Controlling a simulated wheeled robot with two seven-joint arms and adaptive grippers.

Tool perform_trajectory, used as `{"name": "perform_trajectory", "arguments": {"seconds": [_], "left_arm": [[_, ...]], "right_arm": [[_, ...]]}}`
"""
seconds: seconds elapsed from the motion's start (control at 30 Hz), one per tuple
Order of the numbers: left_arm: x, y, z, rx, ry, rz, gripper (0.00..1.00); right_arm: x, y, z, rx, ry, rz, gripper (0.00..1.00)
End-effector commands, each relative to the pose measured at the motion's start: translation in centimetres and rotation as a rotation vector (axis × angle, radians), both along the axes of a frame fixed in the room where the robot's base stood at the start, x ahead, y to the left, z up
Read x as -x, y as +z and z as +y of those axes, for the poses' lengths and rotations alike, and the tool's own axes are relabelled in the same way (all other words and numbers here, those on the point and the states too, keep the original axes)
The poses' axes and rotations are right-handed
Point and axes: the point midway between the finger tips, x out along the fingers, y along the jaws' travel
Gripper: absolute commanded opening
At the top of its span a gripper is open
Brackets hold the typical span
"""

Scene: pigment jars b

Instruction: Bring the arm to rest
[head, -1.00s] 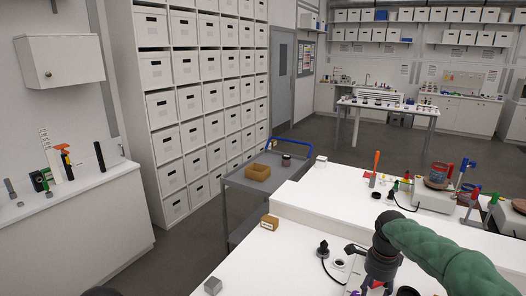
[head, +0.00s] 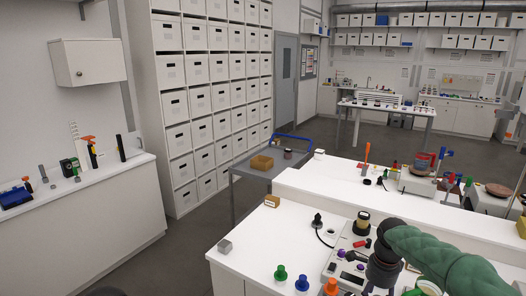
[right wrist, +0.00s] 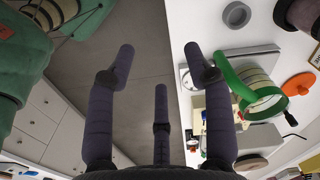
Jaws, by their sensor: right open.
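My right arm (head: 435,255), in a green sleeve, comes in from the lower right of the head view over the white table (head: 250,258). Its dark wrist is near the bottom edge, and the fingertips are not clear there. In the right wrist view my right gripper (right wrist: 161,70) is open, its dark fingers spread with nothing between them. Grey floor (right wrist: 143,95) lies behind the fingers, with the table edge beside the right-hand finger. My left gripper is not in view.
Green, blue and orange knobbed items stand along the front table.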

Motion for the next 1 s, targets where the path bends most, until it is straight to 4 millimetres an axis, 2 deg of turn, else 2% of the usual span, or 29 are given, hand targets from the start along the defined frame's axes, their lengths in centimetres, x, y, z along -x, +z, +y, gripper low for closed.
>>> {"name": "perform_trajectory", "arguments": {"seconds": [0.37,0.57,0.67,0.7,0.77,0.9,1.0], "left_arm": [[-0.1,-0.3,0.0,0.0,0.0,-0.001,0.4],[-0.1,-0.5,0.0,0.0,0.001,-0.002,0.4],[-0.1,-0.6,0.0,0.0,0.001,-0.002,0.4],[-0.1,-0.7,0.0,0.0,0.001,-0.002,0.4],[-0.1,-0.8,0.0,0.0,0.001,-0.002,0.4],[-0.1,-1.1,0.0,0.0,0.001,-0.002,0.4],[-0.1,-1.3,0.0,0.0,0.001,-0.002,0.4]], "right_arm": [[-0.1,-7.8,3.9,-0.068,0.255,-0.015,0.52],[1.1,-14.4,7.6,-0.133,0.472,-0.041,0.52],[3.0,-19.3,10.4,-0.18,0.627,-0.068,0.52],[4.1,-21.4,11.7,-0.2,0.699,-0.083,0.52],[5.8,-24.2,13.5,-0.225,0.803,-0.111,0.52],[11.0,-29.8,17.3,-0.263,1.029,-0.179,0.52],[15.1,-32.8,19.4,-0.269,1.178,-0.223,0.52]]}}
